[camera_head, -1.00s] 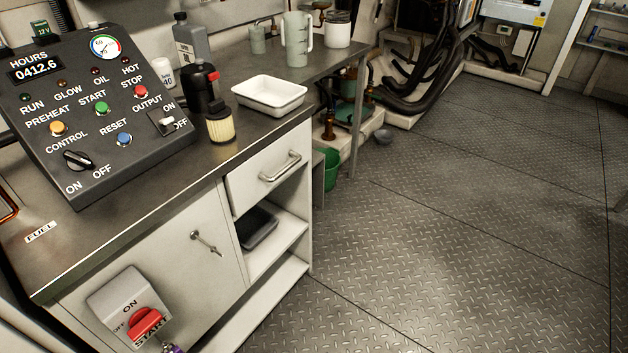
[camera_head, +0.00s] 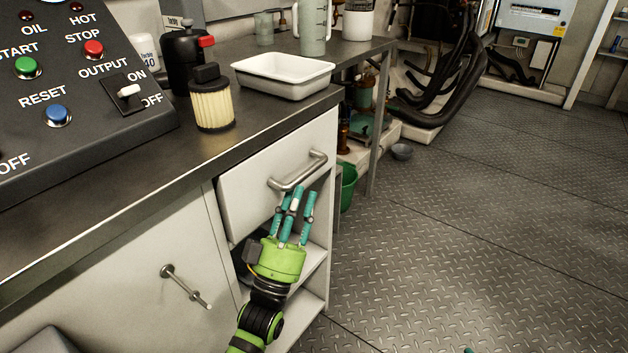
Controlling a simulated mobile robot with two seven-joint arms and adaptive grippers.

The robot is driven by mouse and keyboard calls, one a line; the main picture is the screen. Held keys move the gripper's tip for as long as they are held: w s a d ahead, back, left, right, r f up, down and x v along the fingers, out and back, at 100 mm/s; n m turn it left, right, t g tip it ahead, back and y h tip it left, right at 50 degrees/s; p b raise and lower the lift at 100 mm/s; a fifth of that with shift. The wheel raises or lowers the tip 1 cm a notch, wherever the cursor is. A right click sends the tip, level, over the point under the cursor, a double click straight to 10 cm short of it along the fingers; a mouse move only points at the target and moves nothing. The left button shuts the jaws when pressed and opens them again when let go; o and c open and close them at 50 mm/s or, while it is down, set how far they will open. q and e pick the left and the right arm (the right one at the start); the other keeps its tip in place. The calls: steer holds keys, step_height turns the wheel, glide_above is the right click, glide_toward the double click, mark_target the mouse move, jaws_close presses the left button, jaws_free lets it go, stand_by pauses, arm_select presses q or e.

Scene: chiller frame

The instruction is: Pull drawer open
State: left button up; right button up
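The white drawer (camera_head: 250,190) sits under the dark worktop in the white cabinet, and its front looks closed. Its silver bar handle (camera_head: 298,172) runs across the upper right of the drawer front. My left gripper (camera_head: 296,192), green with teal fingers, comes up from below. Its fingertips are just under the handle, with the fingers spread apart and nothing between them; I cannot tell whether they touch it. A small teal tip of my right gripper (camera_head: 469,350) shows at the bottom edge; the rest is out of frame.
The worktop (camera_head: 170,190) holds a white tray (camera_head: 283,75), a yellow filter (camera_head: 212,108) and a control panel (camera_head: 70,80). A cabinet door with a T-shaped latch (camera_head: 186,286) is left of the drawer. The metal floor (camera_head: 470,230) to the right is clear.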

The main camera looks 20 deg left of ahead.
mark_target(306, 174)
arm_select(q)
steer(key=x, duration=0.4)
steer(key=shift+w+r, duration=0.2)
steer(key=shift+w, duration=0.2)
arm_select(e)
steer(key=shift+w+a+r+t, duration=0.3)
steer(key=shift+w+r+t, duration=0.1)
steer(key=shift+r, duration=0.1)
arm_select(q)
steer(key=shift+c, duration=0.4)
jaws_close()
